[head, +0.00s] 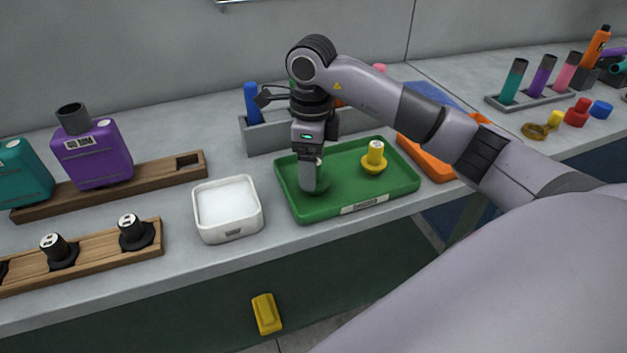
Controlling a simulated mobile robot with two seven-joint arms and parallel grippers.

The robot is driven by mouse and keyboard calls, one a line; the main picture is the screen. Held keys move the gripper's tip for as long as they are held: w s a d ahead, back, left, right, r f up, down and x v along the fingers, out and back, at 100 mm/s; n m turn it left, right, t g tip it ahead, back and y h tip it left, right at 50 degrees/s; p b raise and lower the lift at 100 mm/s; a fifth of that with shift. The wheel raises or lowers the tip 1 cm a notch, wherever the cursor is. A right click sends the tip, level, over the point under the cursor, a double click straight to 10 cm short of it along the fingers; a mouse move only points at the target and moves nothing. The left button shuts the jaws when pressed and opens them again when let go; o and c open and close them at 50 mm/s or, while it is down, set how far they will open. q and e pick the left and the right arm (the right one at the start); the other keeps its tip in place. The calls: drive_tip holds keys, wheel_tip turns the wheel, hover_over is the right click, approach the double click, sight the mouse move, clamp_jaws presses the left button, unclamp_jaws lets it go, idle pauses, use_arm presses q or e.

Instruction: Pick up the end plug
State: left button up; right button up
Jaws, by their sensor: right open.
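A yellow plug (374,160), with a wide round base and a narrower upright top, stands in the right part of the green tray (405,181). A dark green round piece (321,187) lies in the tray's left part, mostly hidden by my right gripper (309,187); I cannot tell its full shape. My right gripper points straight down at the green piece, open, with its fingers low in the tray. I cannot tell whether they touch the piece. The yellow plug is to the right of the gripper, apart from it. My left gripper is not in view.
A white square bin (229,233) stands left of the tray, and an orange tray (434,167) lies close on its right, beneath my arm. A grey rack (262,137) is behind. A yellow block (266,314) lies below the bench.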

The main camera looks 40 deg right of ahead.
wheel_tip(320, 180, down, 3)
drive_tip(key=shift+w+d+f, duration=0.1)
drive_tip(key=shift+f, duration=0.1)
drive_tip(key=shift+c, duration=0.3)
drive_tip(key=c, duration=0.6)
drive_tip(key=shift+c, duration=0.2)
